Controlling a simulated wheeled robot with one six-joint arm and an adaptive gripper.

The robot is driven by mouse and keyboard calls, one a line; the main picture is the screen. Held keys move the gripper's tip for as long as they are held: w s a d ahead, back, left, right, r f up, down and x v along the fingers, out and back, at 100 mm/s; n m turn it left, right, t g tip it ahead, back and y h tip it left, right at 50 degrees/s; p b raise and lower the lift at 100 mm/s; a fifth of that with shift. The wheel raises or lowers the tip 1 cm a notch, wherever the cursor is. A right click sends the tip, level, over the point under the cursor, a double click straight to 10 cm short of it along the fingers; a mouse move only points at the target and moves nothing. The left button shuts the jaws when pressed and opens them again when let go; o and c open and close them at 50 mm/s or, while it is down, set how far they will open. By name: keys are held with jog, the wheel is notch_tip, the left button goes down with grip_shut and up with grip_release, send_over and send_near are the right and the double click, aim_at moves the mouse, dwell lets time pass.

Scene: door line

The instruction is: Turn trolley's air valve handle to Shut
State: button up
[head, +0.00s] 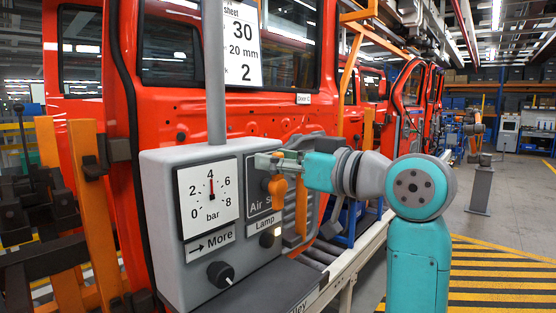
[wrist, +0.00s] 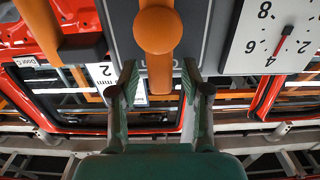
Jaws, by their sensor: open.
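The air valve handle is orange, with a round hub (head: 278,186) on the grey panel of the trolley's control box (head: 165,180). In the wrist view the hub (wrist: 160,32) is at top centre, and a straight bar runs from it down between my fingers. My gripper (head: 268,161) is open at the panel, and it also shows in the wrist view (wrist: 159,78) with one finger on each side of the bar. A gap shows on both sides. The "Air S..." label (head: 262,204) is partly covered, and I cannot read any Shut mark.
A pressure gauge (head: 211,197) on the box has its needle near 4 bar. Red car doors (head: 180,110) stand close behind. Striped floor (head: 500,285) is clear at right.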

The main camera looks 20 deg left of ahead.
jog(key=shift+a, duration=0.1)
grip_shut()
jog(key=shift+w, duration=0.1)
jog(key=shift+w+d+f+m, duration=0.15)
jog(key=shift+w+m, duration=0.2)
jog(key=shift+m, duration=0.65)
jog(key=shift+w+d+f+m, duration=0.15)
jog(key=shift+w+m, duration=0.2)
jog(key=shift+m, duration=0.65)
jog(key=shift+w+d+m, duration=0.15)
jog(key=shift+w+m, duration=0.2)
jog(key=shift+m, duration=0.65)
